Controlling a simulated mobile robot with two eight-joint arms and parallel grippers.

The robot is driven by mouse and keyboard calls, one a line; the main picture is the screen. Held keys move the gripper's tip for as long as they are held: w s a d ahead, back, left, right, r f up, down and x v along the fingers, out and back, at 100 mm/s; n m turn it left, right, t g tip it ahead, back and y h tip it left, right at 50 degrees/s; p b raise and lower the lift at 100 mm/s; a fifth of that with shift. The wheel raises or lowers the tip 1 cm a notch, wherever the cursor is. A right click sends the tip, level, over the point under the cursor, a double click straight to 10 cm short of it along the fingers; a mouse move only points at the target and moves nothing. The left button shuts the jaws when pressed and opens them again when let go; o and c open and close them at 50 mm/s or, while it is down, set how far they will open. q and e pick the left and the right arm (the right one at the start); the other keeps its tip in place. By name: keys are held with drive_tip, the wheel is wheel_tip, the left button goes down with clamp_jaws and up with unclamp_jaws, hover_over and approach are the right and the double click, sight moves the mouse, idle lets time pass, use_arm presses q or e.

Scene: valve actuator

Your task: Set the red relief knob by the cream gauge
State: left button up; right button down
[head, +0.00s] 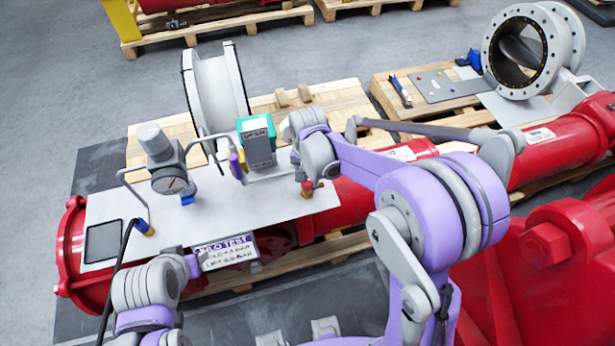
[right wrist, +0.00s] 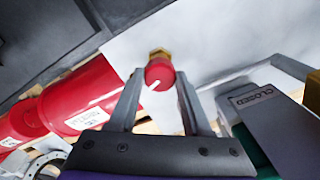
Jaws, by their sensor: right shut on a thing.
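The red relief knob (head: 307,186) sits on a brass fitting on the white plate of the red actuator. In the right wrist view the knob (right wrist: 160,74) shows a white pointer line slanting to the lower left. My right gripper (head: 306,182) is shut on it, one finger on each side.
A green and grey box marked OPEN (head: 257,142) stands between gauge and knob, and its CLOSED label (right wrist: 256,97) shows in the right wrist view. Thin pipes run over the white plate (head: 270,207). A black hose (head: 117,268) hangs at the left. Pallets lie behind.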

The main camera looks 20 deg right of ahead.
sight(308, 181)
drive_tip(key=shift+f+n+b, duration=0.1)
drive_tip(key=shift+n+b, duration=0.25)
drive_tip(key=shift+n, duration=0.25)
drive_tip(key=shift+n+b, duration=0.3)
drive_tip(key=shift+n, duration=0.6)
drive_tip(key=shift+c, duration=1.7)
unclamp_jaws()
drive_tip(key=shift+r, duration=0.2)
wheel_tip(308, 181, up, 11)
drive_tip(key=shift+f+p, duration=0.15)
drive_tip(key=shift+p, duration=0.2)
